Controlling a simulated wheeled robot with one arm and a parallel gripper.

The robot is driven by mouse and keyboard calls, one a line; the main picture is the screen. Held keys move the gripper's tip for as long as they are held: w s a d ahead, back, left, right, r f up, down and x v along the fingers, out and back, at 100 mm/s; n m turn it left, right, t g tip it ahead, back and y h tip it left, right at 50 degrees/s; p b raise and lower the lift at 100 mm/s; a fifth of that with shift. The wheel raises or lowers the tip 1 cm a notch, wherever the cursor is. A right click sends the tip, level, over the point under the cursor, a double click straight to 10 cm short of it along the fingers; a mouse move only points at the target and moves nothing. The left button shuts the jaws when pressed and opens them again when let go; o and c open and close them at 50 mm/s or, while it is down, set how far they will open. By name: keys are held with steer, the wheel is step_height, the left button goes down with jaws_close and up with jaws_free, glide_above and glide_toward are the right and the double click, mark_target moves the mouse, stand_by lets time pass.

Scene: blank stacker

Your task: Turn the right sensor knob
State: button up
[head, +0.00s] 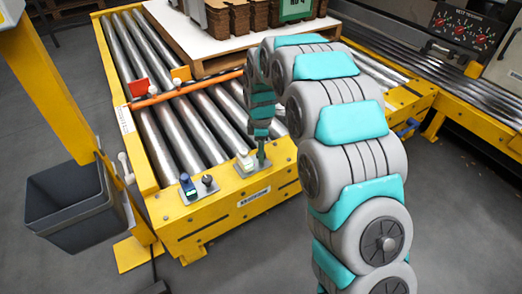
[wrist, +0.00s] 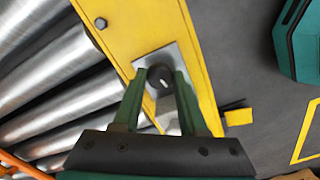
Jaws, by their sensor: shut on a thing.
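In the wrist view, a dark round knob (wrist: 159,74) with a small pale mark sits on a light metal plate on the yellow conveyor frame. My gripper (wrist: 161,80) has its two green fingers on either side of this knob and is shut on it. In the head view, my gripper (head: 261,160) points down at the right metal plate (head: 243,171) on the conveyor's front edge. The knob is hidden there behind the fingers. A pale cream part (head: 246,162) stands beside them on the plate. A second dark knob (head: 207,181) stands to the left.
A blue-topped part (head: 187,186) stands by the left knob. Rollers (head: 173,135) lie behind the front edge, crossed by an orange bar (head: 185,90). A pallet with boxes and a control panel (head: 467,28) are at the back.

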jaws_close()
steer(key=shift+m, duration=0.3)
steer(key=m+p, duration=0.1)
steer(key=m, duration=0.3)
steer(key=m+p, duration=0.1)
steer(key=m, duration=0.4)
steer(key=m+p, duration=0.1)
steer(key=m, duration=0.5)
steer(key=shift+m+p, duration=0.4)
steer(key=shift+m, duration=2.3)
